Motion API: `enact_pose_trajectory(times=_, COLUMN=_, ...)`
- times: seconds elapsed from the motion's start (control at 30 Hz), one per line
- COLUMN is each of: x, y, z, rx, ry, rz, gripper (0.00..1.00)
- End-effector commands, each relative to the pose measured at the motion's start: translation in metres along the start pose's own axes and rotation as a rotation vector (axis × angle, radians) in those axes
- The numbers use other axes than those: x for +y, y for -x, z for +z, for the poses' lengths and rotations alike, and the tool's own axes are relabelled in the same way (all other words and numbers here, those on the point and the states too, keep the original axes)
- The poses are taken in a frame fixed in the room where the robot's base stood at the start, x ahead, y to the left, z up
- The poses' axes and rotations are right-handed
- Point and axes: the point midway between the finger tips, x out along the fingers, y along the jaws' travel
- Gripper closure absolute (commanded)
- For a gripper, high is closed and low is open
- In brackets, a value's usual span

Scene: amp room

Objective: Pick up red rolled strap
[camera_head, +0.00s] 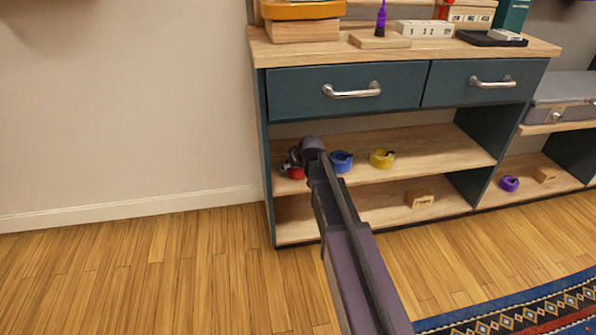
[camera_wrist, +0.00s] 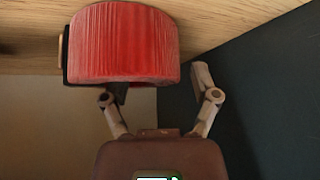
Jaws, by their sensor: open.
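The red rolled strap (camera_head: 296,174) sits at the left end of the cabinet's middle shelf in the head view, partly hidden by my arm. In the wrist view the red strap (camera_wrist: 125,45) is large and close, at the top left against the wooden shelf surface. My gripper (camera_wrist: 160,84) is open with nothing held. Its left finger tip overlaps the strap's lower edge in the picture; its right finger is to the strap's right, beside the dark side panel. I cannot tell whether the left finger touches the strap. In the head view my gripper (camera_head: 291,160) is small and dark at the strap.
A blue rolled strap (camera_head: 341,161) and a yellow one (camera_head: 382,158) sit to the right on the same shelf (camera_head: 440,150). The dark cabinet side panel (camera_wrist: 240,100) is close to my right finger. Drawers (camera_head: 345,92) are above. A wooden block (camera_head: 420,199) lies on the bottom shelf.

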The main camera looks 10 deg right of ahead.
Motion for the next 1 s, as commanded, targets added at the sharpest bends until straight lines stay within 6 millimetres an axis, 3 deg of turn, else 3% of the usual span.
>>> enact_pose_trajectory(times=0.5, x=0.0002, y=0.0004, z=-0.0001, rx=0.0, ry=0.0, rz=0.0, gripper=0.22)
enact_pose_trajectory(times=0.77, x=0.0003, y=0.0004, z=0.0, rx=0.0, ry=0.0, rz=0.0, gripper=0.99)
enact_pose_trajectory(times=1.0, x=0.0005, y=0.0003, z=-0.0001, rx=0.0, ry=0.0, rz=0.0, gripper=1.0)
